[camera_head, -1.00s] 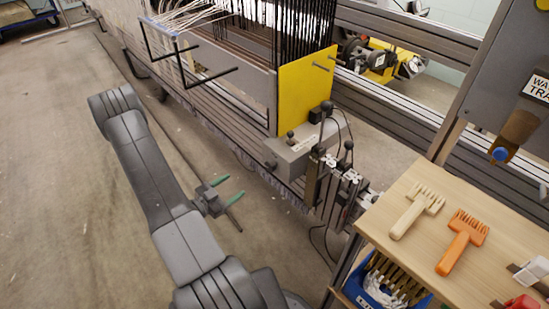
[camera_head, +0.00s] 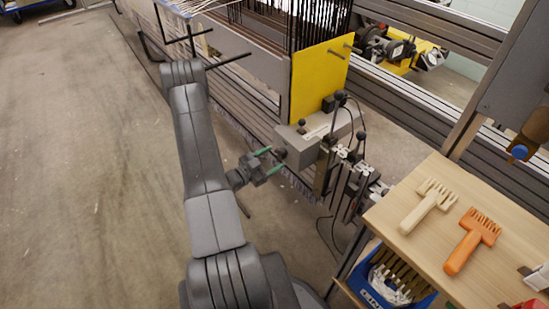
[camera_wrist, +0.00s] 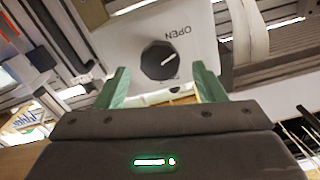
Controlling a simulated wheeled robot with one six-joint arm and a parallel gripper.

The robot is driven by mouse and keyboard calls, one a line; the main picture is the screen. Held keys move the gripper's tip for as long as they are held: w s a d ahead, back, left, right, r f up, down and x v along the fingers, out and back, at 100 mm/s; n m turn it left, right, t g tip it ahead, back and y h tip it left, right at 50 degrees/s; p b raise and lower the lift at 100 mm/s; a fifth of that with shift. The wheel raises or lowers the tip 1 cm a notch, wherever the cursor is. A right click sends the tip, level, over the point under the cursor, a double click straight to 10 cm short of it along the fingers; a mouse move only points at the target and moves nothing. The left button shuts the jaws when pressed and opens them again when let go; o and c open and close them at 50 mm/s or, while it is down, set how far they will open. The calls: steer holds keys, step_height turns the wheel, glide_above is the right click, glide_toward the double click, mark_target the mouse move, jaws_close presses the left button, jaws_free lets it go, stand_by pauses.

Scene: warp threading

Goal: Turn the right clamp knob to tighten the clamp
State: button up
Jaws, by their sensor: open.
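The clamp knob (camera_wrist: 160,60) is black and round with a white pointer line. It sits on the face of a light grey clamp box with the word OPEN printed by it. In the head view the grey clamp box (camera_head: 322,139) stands at the end of the rail, and the knob (camera_head: 280,154) is on its near side. My gripper (camera_head: 269,162) is open, with its green fingers pointing at that face. In the wrist view the fingertips of my gripper (camera_wrist: 160,82) lie to the left and right of the knob's lower part. I cannot tell whether they touch it.
A yellow plate (camera_head: 317,85) stands behind the clamp box, with black levers (camera_head: 338,105) beside it. A wooden table (camera_head: 440,232) at the right carries a cream comb (camera_head: 428,205) and an orange comb (camera_head: 470,240). A blue bin (camera_head: 385,285) sits below. The floor at left is clear.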

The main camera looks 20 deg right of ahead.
steer(key=shift+w+d, duration=0.25)
steer(key=shift+d, duration=0.45)
steer(key=c, duration=1)
steer(key=shift+o, duration=0.2)
